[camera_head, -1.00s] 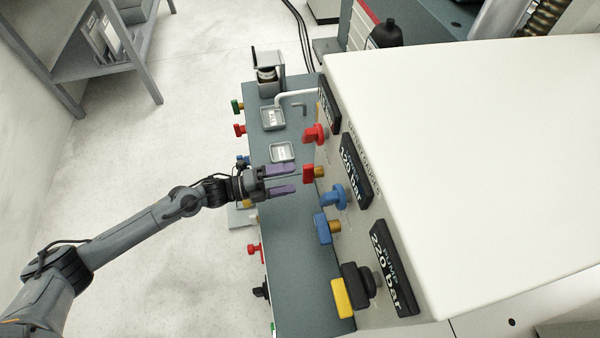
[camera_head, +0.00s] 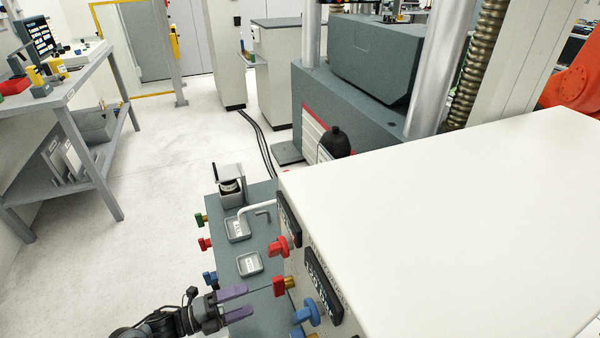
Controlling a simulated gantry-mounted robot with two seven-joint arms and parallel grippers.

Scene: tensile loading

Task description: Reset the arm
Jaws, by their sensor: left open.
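My left gripper (camera_head: 236,303) comes in from the lower left with two purple fingers spread apart and nothing between them. It is over the grey-green shelf (camera_head: 268,312) in front of the white cabinet. The fingers point right, close to a red-handled valve (camera_head: 280,286) with a brass stem; I cannot tell if they touch. Another red valve (camera_head: 279,247) sits farther along and a blue valve (camera_head: 308,312) sits nearer. My left forearm is mostly cut off by the bottom edge. My right gripper is not in view.
Two small trays, one (camera_head: 249,263) nearer and one (camera_head: 237,229) farther, sit on the shelf by a hex key. A box-like holder (camera_head: 230,186) stands at its far end. A large white cabinet (camera_head: 440,210) fills the right. Open floor (camera_head: 165,195) lies left, before a workbench (camera_head: 75,85).

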